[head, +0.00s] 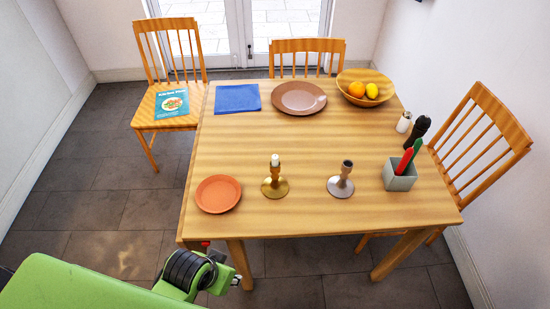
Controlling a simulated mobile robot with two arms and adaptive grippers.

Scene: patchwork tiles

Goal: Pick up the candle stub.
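A short whitish candle stub (275,160) stands upright in the top of a brass-coloured candlestick (275,183) on the wooden table, near the middle of its front half. Part of my green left arm shows at the lower left, in front of the table's front left corner and well short of the candlestick. I cannot make out any gripper fingers on it. My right arm and gripper are not in view.
A grey candlestick (341,186) with a dark top stands right of the brass one. An orange plate (218,194) lies to the left. A grey box (400,177) holding red and green items is at the right. The table's centre (290,135) is clear.

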